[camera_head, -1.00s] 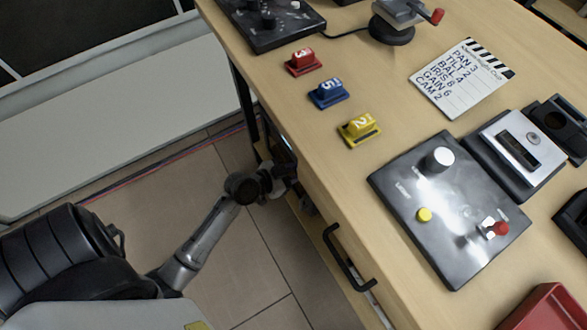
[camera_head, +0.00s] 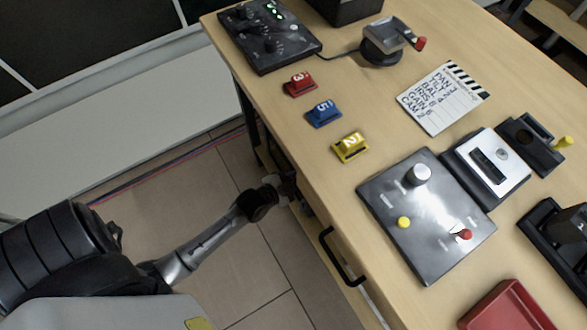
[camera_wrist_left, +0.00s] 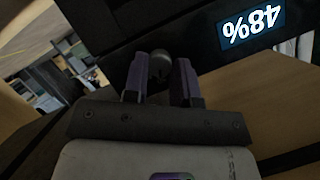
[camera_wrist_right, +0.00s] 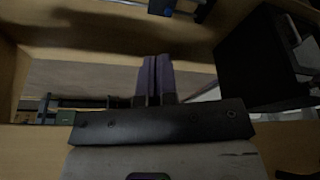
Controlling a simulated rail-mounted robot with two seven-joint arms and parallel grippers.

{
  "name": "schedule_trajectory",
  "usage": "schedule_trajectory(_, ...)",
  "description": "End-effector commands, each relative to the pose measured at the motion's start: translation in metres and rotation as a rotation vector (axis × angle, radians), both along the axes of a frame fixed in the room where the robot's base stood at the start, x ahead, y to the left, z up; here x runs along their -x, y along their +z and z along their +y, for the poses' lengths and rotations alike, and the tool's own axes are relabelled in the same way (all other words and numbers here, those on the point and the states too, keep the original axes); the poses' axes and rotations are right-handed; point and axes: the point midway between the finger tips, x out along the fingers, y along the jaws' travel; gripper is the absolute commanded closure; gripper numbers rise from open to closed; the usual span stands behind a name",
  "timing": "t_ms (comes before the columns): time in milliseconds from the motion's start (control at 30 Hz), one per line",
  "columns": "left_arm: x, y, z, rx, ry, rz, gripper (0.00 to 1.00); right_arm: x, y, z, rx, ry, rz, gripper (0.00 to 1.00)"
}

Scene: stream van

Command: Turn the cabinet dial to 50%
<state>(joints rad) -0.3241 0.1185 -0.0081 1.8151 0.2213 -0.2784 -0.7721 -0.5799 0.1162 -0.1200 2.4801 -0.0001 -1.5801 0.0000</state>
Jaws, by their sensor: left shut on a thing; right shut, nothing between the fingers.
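In the left wrist view, the cabinet dial (camera_wrist_left: 160,70) is a small dark round knob on a black panel. My left gripper (camera_wrist_left: 161,62) is shut on it, one purple finger on each side. A lit display (camera_wrist_left: 251,30) beside it, upside down in this view, reads 48%. In the head view my left arm reaches to the desk's near side, where its fingers and the dial are hidden. My right gripper (camera_wrist_right: 157,62) is shut and empty in the right wrist view, its purple fingers together.
The wooden desk (camera_head: 300,130) carries a control panel (camera_head: 430,245), yellow, blue and red numbered blocks, a clapperboard (camera_head: 440,100) and a red tray (camera_head: 505,310). A black drawer handle (camera_head: 340,258) sticks out from the desk front. A dark box (camera_wrist_right: 262,65) stands right of my right gripper.

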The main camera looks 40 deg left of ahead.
Motion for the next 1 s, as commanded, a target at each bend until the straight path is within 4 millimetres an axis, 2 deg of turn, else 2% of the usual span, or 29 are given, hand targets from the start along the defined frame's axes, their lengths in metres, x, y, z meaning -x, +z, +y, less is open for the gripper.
schedule_trajectory(367,-0.0004,0.0006,-0.0004,-0.004,0.000,-0.004,0.98,0.0002,0.0004,-0.0026,0.009,0.005,0.001,1.00)
schedule_trajectory(400,-0.0004,0.0006,-0.0004,-0.004,0.000,-0.004,0.74,0.0002,0.0003,-0.0026,0.009,0.005,0.001,1.00)
schedule_trajectory(633,-0.0003,0.0003,-0.0001,-0.003,0.000,-0.002,0.52,0.0002,0.0003,-0.0021,0.007,0.005,0.001,1.00)
schedule_trajectory(667,-0.0003,0.0003,-0.0001,-0.003,0.000,-0.002,0.49,0.0002,0.0003,-0.0019,0.007,0.004,0.000,1.00)
schedule_trajectory(1000,0.0054,0.0034,0.0005,-0.004,0.000,-0.002,0.49,0.0001,0.0045,0.0003,-0.001,-0.001,0.001,1.00)
